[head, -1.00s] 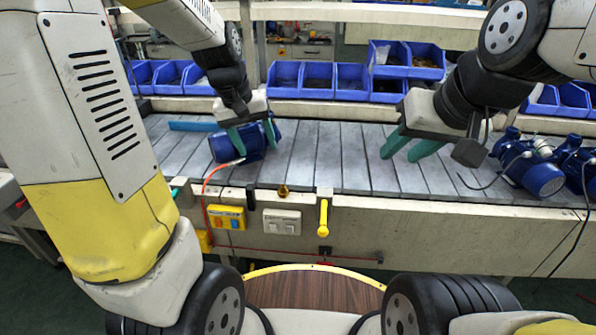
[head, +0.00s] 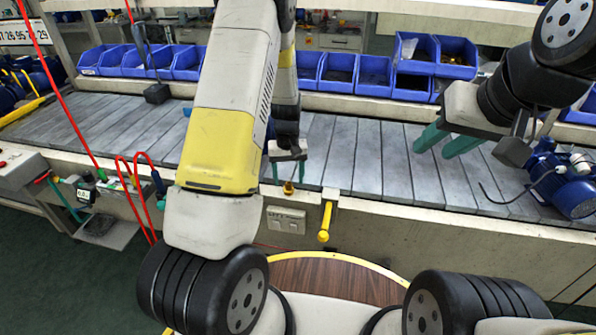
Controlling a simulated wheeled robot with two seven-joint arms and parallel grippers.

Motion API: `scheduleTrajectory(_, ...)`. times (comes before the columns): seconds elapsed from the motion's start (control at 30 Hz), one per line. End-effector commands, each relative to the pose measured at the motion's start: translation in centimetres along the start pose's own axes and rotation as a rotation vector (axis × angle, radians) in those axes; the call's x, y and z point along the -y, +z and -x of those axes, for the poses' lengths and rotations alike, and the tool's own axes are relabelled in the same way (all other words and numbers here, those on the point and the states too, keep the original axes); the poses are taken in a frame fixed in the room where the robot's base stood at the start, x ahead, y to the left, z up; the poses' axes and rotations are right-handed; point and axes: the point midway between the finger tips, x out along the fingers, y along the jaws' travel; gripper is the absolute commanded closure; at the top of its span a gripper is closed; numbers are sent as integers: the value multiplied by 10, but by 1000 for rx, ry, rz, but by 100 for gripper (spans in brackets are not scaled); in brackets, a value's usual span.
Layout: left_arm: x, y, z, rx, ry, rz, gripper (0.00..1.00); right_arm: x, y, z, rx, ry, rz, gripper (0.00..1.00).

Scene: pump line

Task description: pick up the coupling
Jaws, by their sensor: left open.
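A small brass-coloured piece (head: 289,187), which looks like the coupling, is at the front edge of the conveyor bench. My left gripper (head: 289,174) is open just above and behind it in the picture, with one teal finger on each side. I cannot tell whether the fingers touch it. My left forearm covers much of the bench left of it. My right gripper (head: 433,150) is open and empty over the slatted belt, left of a blue pump (head: 567,185).
The slatted belt (head: 375,165) is clear between my grippers. Blue bins (head: 338,70) line the shelf behind. A yellow handle (head: 325,222) and a switch box (head: 286,219) are on the bench front. Red hoses (head: 135,180) hang at left.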

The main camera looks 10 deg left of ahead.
Motion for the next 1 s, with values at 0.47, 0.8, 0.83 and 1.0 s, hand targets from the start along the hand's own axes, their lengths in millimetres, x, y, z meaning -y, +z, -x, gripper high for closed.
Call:
scheduleTrajectory(0.47,0,-1,-34,0,0,0,40,0,0,0,0,0,0,64)
scheduleTrajectory(0.8,0,0,-34,0,0,0,100,0,0,0,0,0,0,64)
scheduleTrajectory(0.83,0,0,-34,0,0,0,100,0,0,0,0,0,0,64)
scheduleTrajectory(1.0,0,0,-34,0,0,0,100,0,0,0,0,0,0,64)
